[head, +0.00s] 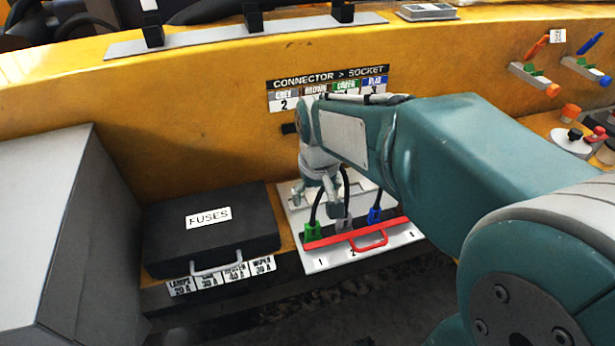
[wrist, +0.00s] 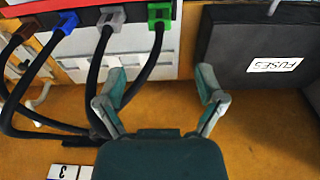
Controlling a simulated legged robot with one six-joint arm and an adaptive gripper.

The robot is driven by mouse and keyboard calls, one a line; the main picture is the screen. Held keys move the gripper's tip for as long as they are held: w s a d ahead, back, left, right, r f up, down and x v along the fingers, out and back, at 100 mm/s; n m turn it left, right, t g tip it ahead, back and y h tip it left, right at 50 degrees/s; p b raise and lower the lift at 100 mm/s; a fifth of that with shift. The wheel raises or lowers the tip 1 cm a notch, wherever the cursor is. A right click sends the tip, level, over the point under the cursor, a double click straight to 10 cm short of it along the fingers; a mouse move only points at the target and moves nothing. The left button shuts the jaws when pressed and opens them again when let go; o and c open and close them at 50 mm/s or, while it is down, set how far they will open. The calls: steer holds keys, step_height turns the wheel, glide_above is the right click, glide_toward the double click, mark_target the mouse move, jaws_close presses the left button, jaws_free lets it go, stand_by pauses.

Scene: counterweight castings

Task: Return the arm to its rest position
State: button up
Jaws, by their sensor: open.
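My gripper (head: 330,187) hangs at the end of my arm over the connector panel, in front of the yellow wall. In the wrist view my gripper (wrist: 160,85) is open, with nothing between its two fingers. A green connector (head: 312,229) and a blue connector (head: 375,215) sit at the red bar (head: 340,236), with a grey one between them partly behind my gripper. In the wrist view the brown (wrist: 18,40), blue (wrist: 67,22), grey (wrist: 111,17) and green (wrist: 160,14) connectors stand in a row with black cables. My arm hides part of the panel.
A black fuse box (head: 212,235) stands left of the panel, close to my gripper; it also shows in the wrist view (wrist: 225,50). A grey casing (head: 50,220) is at far left. A connector label (head: 290,83) is on the wall. Levers (head: 530,75) are at right.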

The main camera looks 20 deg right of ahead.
steer(key=s+r+t, duration=0.2)
steer(key=s, duration=0.4)
steer(key=s+r+t, duration=0.2)
steer(key=s+r, duration=0.1)
steer(key=s, duration=0.3)
steer(key=shift+s+r, duration=0.3)
steer(key=shift+s, duration=0.05)
stand_by(0.5)
